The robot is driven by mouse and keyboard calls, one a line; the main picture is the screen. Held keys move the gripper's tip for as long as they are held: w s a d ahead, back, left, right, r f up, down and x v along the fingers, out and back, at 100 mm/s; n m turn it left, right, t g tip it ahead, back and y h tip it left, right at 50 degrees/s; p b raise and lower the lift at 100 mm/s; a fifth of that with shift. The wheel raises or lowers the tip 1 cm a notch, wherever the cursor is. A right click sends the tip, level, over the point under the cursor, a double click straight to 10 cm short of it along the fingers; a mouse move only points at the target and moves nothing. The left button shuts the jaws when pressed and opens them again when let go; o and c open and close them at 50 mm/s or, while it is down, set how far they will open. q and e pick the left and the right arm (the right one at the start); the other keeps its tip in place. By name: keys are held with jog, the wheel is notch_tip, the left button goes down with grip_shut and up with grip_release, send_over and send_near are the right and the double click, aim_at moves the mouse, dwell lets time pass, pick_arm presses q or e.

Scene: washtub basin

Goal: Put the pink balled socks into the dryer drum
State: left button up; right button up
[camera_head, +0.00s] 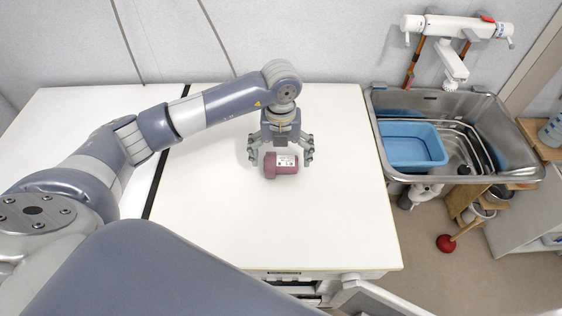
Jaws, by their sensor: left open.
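A pinkish-maroon rolled bundle (271,167) lies on the white worktop (210,215), with a pale printed patch on its right part. I take it for the pink balled socks. My left gripper (281,154) points down over it, open, with one finger at each side of the bundle. I cannot tell whether the fingers touch it. The dryer drum cannot be made out. My right gripper is out of view.
A metal sink (378,130) holding a blue tub (411,147) stands at the right, under a wall tap (455,27). Below the worktop's front edge are a dark opening and a pale panel (380,298). The worktop around the bundle is clear.

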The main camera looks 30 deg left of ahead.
aim_at(281, 159)
pick_arm(q)
jog(key=shift+f, duration=1.55)
jog(key=c, duration=1.2)
